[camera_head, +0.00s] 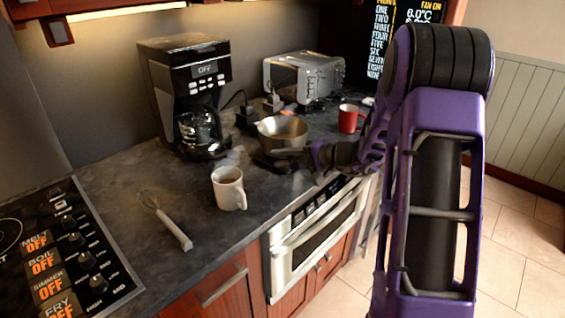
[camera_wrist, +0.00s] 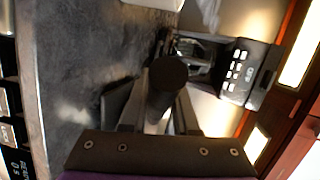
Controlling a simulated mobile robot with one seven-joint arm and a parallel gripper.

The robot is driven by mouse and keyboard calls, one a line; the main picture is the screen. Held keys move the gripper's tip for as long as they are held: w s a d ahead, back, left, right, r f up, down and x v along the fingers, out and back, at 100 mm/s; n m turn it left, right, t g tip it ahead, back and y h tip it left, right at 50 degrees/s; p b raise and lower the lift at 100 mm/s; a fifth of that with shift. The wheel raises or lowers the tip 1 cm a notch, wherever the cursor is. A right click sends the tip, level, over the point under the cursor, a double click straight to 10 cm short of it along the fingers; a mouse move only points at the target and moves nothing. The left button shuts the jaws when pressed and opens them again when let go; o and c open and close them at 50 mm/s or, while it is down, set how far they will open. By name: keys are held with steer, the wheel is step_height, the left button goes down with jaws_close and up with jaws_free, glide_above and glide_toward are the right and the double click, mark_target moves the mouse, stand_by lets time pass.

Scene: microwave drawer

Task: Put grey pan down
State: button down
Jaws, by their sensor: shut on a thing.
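The grey pan (camera_head: 283,133) is at the middle of the counter in the head view, right of the coffee maker and in front of the toaster. It looks upright, with its open top upward. My gripper (camera_head: 287,160) reaches in from the right at the pan's near side and is shut on the pan. In the wrist view, a dark rounded piece, apparently the pan's handle (camera_wrist: 168,78), stands between the fingers of my gripper (camera_wrist: 160,112). The pan's bowl is not clear there. I cannot tell whether the pan's base touches the counter.
A coffee maker (camera_head: 186,90) and a toaster (camera_head: 303,76) stand at the back. A red mug (camera_head: 350,118) is right of the pan. Bare counter (camera_head: 120,195) shows at left, beside the stove (camera_head: 62,255).

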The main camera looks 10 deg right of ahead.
steer(key=shift+f, duration=0.55)
steer(key=shift+f+b, duration=0.2)
steer(key=shift+b, duration=0.1)
steer(key=c, duration=0.7)
jaws_free()
steer(key=shift+r, duration=0.1)
steer(key=shift+r+p, duration=0.15)
steer(key=shift+p, duration=0.25)
steer(key=v, duration=1.2)
steer(key=shift+b, duration=0.35)
steer(key=shift+w, duration=0.1)
